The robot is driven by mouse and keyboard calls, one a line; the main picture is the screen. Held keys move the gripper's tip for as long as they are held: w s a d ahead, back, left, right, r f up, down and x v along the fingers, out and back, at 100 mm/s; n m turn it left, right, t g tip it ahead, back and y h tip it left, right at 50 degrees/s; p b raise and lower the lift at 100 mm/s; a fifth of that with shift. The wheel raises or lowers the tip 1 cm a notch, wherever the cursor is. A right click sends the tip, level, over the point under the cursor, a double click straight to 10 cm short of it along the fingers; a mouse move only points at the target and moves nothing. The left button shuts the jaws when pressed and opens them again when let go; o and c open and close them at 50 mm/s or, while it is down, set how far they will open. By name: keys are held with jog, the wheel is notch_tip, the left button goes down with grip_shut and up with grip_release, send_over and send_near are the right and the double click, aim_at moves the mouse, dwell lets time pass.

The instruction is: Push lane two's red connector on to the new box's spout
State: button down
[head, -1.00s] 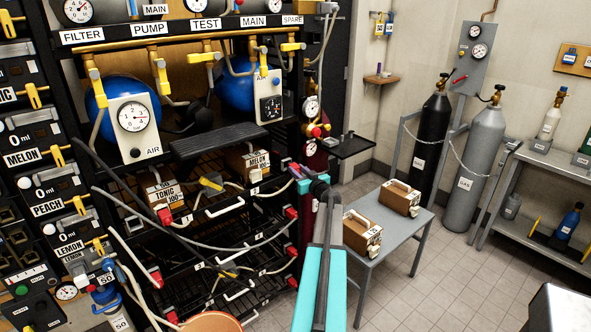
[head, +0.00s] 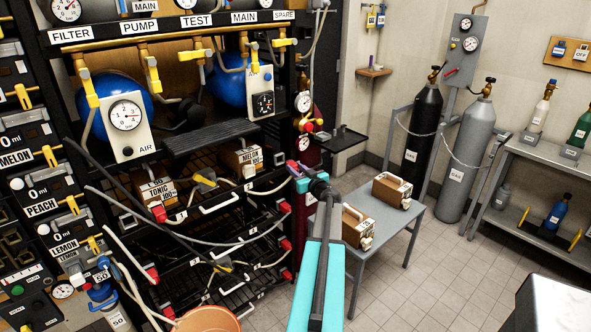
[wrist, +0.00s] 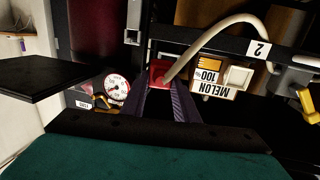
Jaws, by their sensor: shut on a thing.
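The red connector (wrist: 159,73) sits between the two fingertips of my gripper (wrist: 165,88) in the wrist view. A pale hose (wrist: 205,32) arches from it over to the right, past the lane label "2" (wrist: 262,48). The MELON box (wrist: 206,83) appears upside down in the wrist view, with a whitish square spout (wrist: 238,77) on its front. The connector is apart from this spout, to its left. In the head view the MELON box (head: 238,157) lies on the upper rack shelf, and my gripper (head: 293,169) is to its right.
A TONIC box (head: 156,190) lies left of the MELON box. A small dark tray (head: 340,138) juts out at the rack's right. Two brown boxes, one nearer (head: 357,226) and one farther (head: 392,190), stand on a grey table (head: 420,212). A gauge (wrist: 116,87) is near the fingers.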

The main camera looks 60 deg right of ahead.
jog(key=a+n+t+y+b, duration=0.1)
jog(key=a+b, duration=0.5)
jog(key=a, duration=0.9)
jog(key=shift+w+a+n+t+y+b, duration=0.2)
jog(key=shift+w+n+t+y+b, duration=0.15)
jog(key=shift+n+y, duration=0.55)
jog(key=shift+w, duration=0.2)
jog(key=b+x, duration=0.4)
jog(key=x, duration=0.2)
jog(key=shift+w+r, duration=0.1)
jog(key=shift+r, duration=0.05)
jog(key=shift+p, duration=2.25)
dwell(1.7)
